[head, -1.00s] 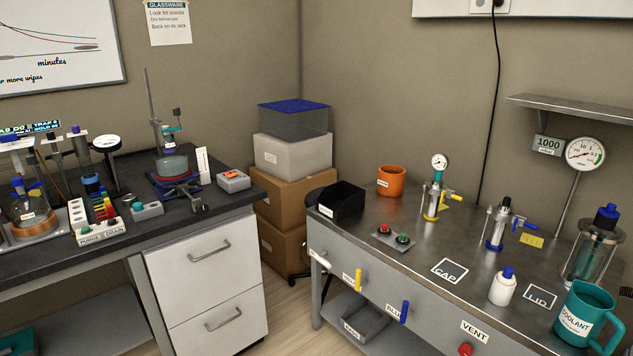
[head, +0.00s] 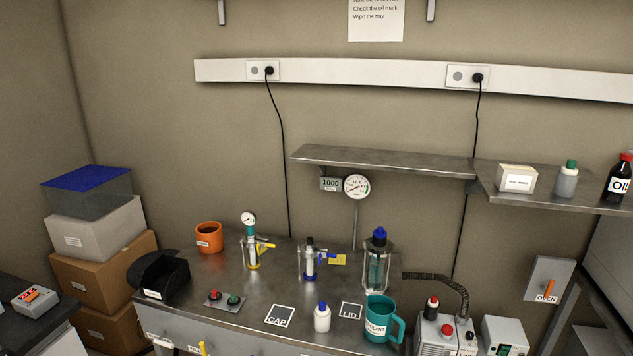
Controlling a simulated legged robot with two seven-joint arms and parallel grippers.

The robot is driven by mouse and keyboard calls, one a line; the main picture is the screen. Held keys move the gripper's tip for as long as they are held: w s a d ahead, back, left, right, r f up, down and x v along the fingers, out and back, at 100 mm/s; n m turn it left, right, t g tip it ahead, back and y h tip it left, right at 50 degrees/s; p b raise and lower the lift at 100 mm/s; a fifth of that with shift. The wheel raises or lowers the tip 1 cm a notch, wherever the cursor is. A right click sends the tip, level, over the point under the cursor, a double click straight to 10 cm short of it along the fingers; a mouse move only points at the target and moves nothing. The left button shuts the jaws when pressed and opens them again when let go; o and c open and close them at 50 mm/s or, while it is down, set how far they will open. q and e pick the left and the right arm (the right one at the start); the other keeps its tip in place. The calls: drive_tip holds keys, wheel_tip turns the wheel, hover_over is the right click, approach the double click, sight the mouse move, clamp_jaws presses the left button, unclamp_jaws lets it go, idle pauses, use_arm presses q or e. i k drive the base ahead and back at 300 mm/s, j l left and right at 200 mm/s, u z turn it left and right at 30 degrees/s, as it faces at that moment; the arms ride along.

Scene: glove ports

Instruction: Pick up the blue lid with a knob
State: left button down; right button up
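A clear glass jar (head: 387,270) stands at the back right of the steel bench, beside the gauge post. A dark, bottle-like piece with a blue top (head: 380,233) rises from it; I cannot tell whether this top is the blue lid with a knob. A small white bottle (head: 322,321) with a blue cap (head: 322,305) stands upright at the bench front, between two printed squares marked CAP (head: 279,316) and LID (head: 350,311). Neither of my grippers shows in the head view.
A teal coolant mug (head: 379,319) stands in front of the jar. An orange cup (head: 208,237), a black bin (head: 163,276) and two valve fittings stand further left. A metal shelf (head: 385,161) hangs above the bench. Pump equipment (head: 440,335) is at right.

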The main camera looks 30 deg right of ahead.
sight(378, 232)
drive_tip(key=z, duration=1.1)
